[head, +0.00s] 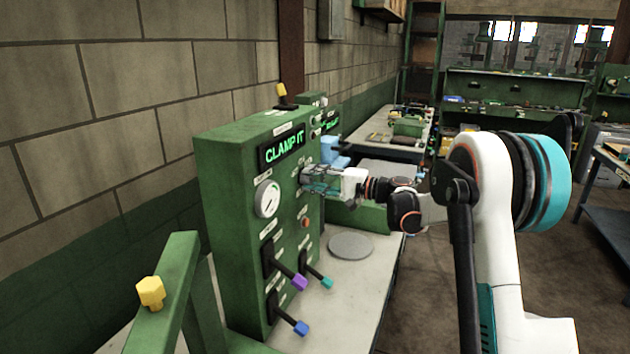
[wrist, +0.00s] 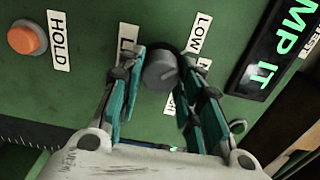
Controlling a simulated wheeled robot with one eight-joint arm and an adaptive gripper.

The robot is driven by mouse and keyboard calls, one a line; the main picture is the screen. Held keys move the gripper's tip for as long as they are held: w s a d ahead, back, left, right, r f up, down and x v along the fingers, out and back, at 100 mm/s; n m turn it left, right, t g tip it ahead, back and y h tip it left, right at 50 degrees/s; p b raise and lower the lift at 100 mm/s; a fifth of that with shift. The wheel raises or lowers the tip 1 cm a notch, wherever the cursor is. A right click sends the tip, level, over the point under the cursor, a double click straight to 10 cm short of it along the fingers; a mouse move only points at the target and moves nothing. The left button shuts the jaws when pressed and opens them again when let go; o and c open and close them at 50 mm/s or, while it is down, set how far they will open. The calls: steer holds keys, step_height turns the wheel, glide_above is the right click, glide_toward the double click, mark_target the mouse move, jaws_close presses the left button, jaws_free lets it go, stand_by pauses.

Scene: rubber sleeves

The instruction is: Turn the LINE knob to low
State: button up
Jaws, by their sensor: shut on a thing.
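The LINE knob (wrist: 160,72) is a grey round knob on the green panel (head: 228,200). In the wrist view it sits between the two teal fingers of my gripper (wrist: 163,75), which is shut on it. A label starting with L, left of the knob, is mostly hidden by a finger. The LOW label (wrist: 200,33) shows at the knob's upper right; other labels near the right finger are partly covered. I cannot tell which way the knob points. In the head view my gripper (head: 318,180) reaches the panel face from the right and hides the knob.
A lit display (head: 285,150) reads CLAMP IT. A grey disc (head: 351,245) lies on the bench.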

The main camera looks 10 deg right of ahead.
stand_by(0.4)
steer(key=o, duration=1.1)
steer(key=shift+c, duration=0.2)
steer(key=v, duration=1.2)
